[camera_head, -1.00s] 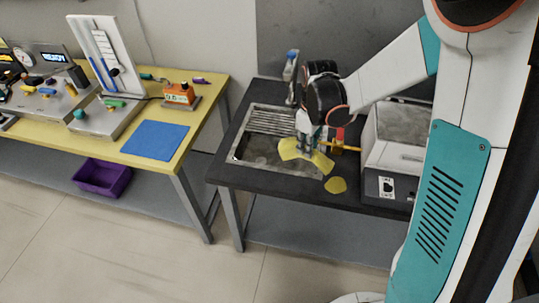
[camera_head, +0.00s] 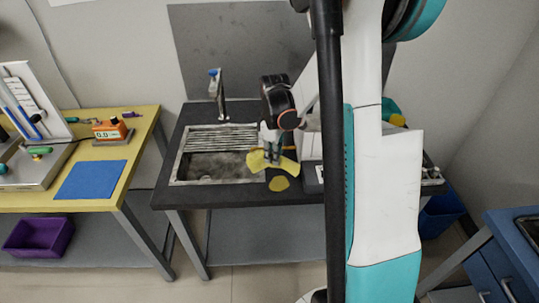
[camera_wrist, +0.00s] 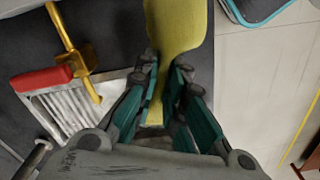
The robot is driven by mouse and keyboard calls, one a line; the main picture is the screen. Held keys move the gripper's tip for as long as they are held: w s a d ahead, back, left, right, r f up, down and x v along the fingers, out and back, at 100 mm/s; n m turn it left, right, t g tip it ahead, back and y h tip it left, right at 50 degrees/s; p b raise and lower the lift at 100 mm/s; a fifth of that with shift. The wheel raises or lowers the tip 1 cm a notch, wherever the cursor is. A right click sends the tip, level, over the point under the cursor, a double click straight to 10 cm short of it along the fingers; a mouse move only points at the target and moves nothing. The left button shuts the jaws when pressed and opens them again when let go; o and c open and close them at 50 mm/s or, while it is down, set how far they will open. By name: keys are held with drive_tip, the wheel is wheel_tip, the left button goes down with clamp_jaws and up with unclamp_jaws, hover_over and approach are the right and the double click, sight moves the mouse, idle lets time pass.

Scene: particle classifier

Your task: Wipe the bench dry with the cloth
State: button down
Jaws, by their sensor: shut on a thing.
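In the wrist view the cloth (camera_wrist: 178,28) runs up from between the teal fingers of my gripper (camera_wrist: 165,110). A separate rounded yellow patch (camera_head: 279,184) lies on the bench front, just beside the cloth; I cannot tell what it is. No wet spot shows clearly.
The sink basin (camera_head: 215,168) with a slatted rack and a tap (camera_head: 218,97) lies left of my gripper. My arm hides the bench's right part. A yellow table (camera_head: 50,205) stands left.

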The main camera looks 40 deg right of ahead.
drive_tip(key=b, duration=0.5)
hover_over(273, 180)
wheel_tip(273, 180, down, 7)
drive_tip(key=shift+w+d, duration=0.1)
drive_tip(key=shift+r, duration=0.1)
drive_tip(key=c, duration=0.8)
unclamp_jaws()
drive_tip(key=shift+f+b, duration=0.8)
drive_tip(key=shift+f, duration=0.45)
clamp_jaws()
